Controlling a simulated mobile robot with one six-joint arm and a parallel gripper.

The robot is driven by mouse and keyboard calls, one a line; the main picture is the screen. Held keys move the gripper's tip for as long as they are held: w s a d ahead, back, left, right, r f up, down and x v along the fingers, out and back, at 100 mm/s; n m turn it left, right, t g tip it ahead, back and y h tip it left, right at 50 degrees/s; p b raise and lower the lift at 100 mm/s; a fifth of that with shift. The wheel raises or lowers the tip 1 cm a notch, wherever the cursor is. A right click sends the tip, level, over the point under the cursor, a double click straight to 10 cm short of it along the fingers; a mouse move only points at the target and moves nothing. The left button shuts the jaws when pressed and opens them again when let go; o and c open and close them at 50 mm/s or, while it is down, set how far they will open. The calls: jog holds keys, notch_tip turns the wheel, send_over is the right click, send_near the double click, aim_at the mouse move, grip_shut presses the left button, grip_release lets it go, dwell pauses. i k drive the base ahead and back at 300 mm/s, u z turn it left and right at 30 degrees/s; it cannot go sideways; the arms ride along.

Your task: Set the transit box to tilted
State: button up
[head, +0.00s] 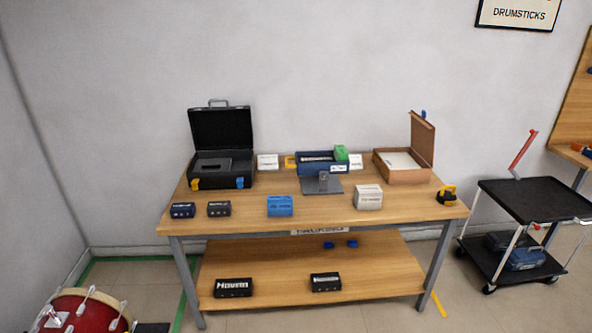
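No label I can read says transit box. A black hard case (224,160) with its lid standing open and yellow and blue latches sits on the left of the wooden table (245,218). A brown box (404,166) with its lid raised on the right side sits at the back right of the table, with a white sheet or pad inside. A dark blue bin (310,168) with a green item in it stands at the back middle. All three look flat on the tabletop. My gripper is in no part of the head view.
Small dark boxes (182,210), a blue box (280,206), a pale box (368,197) and a grey stand (321,184) occupy the tabletop. A yellow-black item (447,195) lies at its right edge. A black cart (535,199) stands right, a red drum (83,312) front left.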

aim_at(335, 168)
jog(key=u, duration=0.25)
jog(key=i, duration=1.65)
jog(key=u, duration=4.5)
jog(key=i, duration=0.1)
jog(key=z, duration=3.25)
